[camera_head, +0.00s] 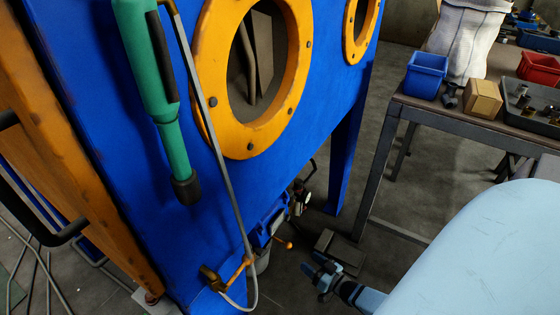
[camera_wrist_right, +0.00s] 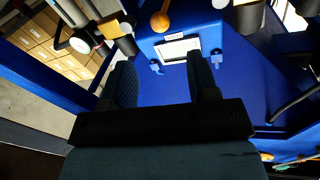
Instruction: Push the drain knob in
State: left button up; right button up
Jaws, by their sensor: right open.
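A small orange ball-ended knob (camera_head: 288,244) sticks out low beneath the blue blaster cabinet (camera_head: 120,160). It is probably the drain knob, though no label on it can be read. In the right wrist view, an orange ball-ended part (camera_wrist_right: 160,20) shows at the top, beyond the fingertips. My right gripper (camera_head: 322,272) is low, to the right of and a little below the knob in the head view. Its two fingers stand apart with nothing between them, as the right wrist view (camera_wrist_right: 162,75) also shows. They appear clear of the knob. My left gripper is out of view.
A brass valve (camera_head: 215,276) and grey hose (camera_head: 225,125) are left of the knob. A gauge-like round part (camera_wrist_right: 80,44) and pipes crowd the upper left wrist view. A workbench (camera_head: 440,108) with a blue bin (camera_head: 425,75) stands right. The cabinet's blue leg (camera_head: 346,150) is nearby.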

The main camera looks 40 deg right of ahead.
aim_at(285, 243)
jog(key=w+b, duration=0.1)
jog(key=w, duration=0.2)
jog(key=w+b, duration=0.1)
jog(key=w, duration=0.3)
jog(key=w+a+b, duration=0.1)
jog(key=w, duration=0.3)
jog(key=shift+w+b, duration=0.1)
jog(key=shift+b, duration=0.2)
jog(key=shift+w, duration=0.5)
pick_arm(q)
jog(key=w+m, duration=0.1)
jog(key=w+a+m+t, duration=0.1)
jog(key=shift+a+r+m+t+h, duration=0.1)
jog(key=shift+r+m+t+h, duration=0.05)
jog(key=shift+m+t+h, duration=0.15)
pick_arm(e)
grip_shut()
jog(key=shift+w+a+b, duration=0.15)
jog(key=shift+w, duration=0.35)
jog(key=shift+w+a+b, duration=0.15)
jog(key=shift+w, duration=0.35)
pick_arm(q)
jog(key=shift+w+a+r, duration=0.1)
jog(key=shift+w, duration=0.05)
pick_arm(e)
jog(key=shift+r, duration=0.1)
